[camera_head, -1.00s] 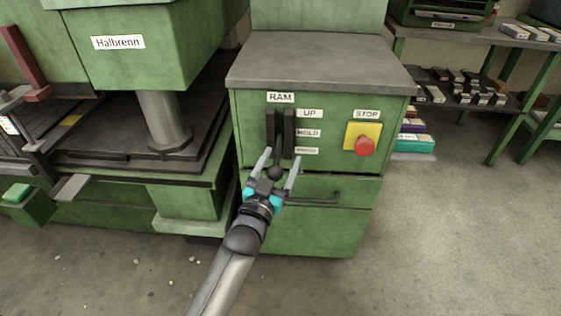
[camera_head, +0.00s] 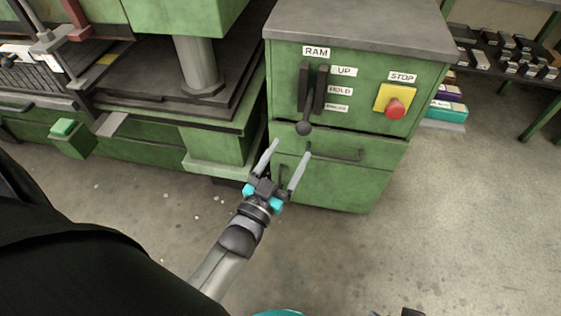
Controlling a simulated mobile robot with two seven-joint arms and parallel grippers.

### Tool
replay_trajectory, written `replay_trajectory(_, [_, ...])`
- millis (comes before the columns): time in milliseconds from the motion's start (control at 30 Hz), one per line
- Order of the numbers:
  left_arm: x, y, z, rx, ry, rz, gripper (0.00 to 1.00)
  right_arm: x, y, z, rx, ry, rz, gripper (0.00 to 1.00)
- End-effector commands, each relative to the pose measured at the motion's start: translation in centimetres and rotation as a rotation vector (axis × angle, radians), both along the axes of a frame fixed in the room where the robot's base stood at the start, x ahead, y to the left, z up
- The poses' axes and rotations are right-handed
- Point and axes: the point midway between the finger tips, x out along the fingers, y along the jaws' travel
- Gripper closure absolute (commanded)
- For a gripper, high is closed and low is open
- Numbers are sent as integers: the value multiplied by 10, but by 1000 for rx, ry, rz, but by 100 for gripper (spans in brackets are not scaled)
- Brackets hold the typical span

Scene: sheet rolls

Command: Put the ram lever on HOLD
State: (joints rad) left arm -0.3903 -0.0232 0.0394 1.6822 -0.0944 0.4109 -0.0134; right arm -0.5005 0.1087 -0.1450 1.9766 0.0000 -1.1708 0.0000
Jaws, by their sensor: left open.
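The ram lever (camera_head: 304,128) is a dark handle with a round knob, coming out of a black slotted plate under the RAM label (camera_head: 316,52) on the green control cabinet. Beside the slot are the labels UP (camera_head: 344,71), HOLD (camera_head: 340,90) and a lower one (camera_head: 336,107) too blurred to read. The knob shows just below the lowest label, tilted down toward me; I cannot tell its exact setting. My left gripper (camera_head: 290,150) is open and empty, its fingertips a little below the knob and apart from it.
A red STOP button (camera_head: 395,108) on a yellow plate sits right of the labels. A drawer handle (camera_head: 335,154) crosses the cabinet below the lever. The green press (camera_head: 160,110) stands at the left, a shelf (camera_head: 510,60) at the right. The floor in front is clear.

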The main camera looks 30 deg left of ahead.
Motion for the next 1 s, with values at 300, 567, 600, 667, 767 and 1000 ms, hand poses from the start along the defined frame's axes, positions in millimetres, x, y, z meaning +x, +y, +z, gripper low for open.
replay_trajectory(300, [-32,0,-4,-1,1,0,22,-7,-1,-17,-4,26,1,10])
replay_trajectory(567, [-33,0,-5,-1,1,1,22,-8,-1,-18,-4,28,1,10])
replay_trajectory(600, [-33,0,-5,-1,1,0,22,-8,-1,-18,-4,28,1,10])
replay_trajectory(667, [-33,0,-5,-1,0,0,22,-8,-1,-18,-4,28,1,10])
replay_trajectory(767, [-33,-1,-5,-1,0,0,22,-8,-1,-18,-3,28,1,10])
replay_trajectory(1000, [-31,-1,-6,-2,32,-1,22,-6,-1,-13,-3,24,0,10])
